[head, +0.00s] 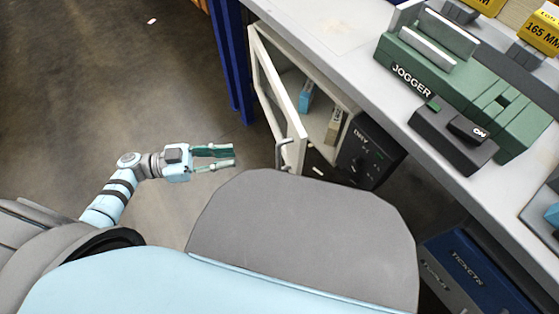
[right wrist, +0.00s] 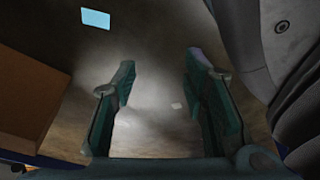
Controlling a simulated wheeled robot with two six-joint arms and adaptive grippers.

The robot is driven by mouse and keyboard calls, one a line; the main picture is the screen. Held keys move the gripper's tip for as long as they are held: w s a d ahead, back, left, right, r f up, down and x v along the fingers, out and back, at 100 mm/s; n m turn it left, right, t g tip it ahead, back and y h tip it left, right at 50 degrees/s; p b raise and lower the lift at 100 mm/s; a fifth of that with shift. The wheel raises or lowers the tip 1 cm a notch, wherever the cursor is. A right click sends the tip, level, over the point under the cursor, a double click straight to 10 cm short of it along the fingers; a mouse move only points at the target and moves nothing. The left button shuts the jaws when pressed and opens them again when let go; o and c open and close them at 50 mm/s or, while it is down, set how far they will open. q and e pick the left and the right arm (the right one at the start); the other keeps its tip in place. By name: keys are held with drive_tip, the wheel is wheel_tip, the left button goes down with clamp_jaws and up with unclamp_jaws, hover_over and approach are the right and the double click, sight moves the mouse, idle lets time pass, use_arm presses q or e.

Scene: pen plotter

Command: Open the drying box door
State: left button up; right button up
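The drying box (head: 345,98) is a white cabinet under the bench, with a dark control panel marked DRY (head: 368,150) on its right side. Its white-framed door (head: 297,125) stands open, swung out to the left, and the inside shows. A grey bar handle (head: 280,152) is on the door's near edge. My left gripper (head: 228,157) is to the left of the handle, apart from it, with its green fingers apart and empty. My right gripper (right wrist: 160,90) shows in the right wrist view, fingers wide apart with nothing between them. The right gripper is hidden in the head view.
A blue box (head: 306,96) and a pale box (head: 333,127) stand inside the cabinet. The bench (head: 335,45) carries a green jogger (head: 440,75). A blue post (head: 232,60) rises left of the door. Blue drawers (head: 470,268) are at lower right.

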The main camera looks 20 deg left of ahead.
sight(279, 150)
use_arm(q)
drive_tip(key=x, duration=0.7)
drive_tip(key=b+x, duration=0.1)
drive_tip(key=x, duration=0.5)
drive_tip(key=shift+w+d+r, duration=0.2)
drive_tip(key=shift+d+r, duration=0.05)
drive_tip(key=shift+d, duration=0.05)
clamp_jaws()
use_arm(e)
drive_tip(key=shift+w+a+r, duration=0.2)
drive_tip(key=shift+w, duration=0.35)
drive_tip(key=shift+w+a+r, duration=0.15)
drive_tip(key=shift+w+a, duration=0.05)
drive_tip(key=shift+w, duration=0.35)
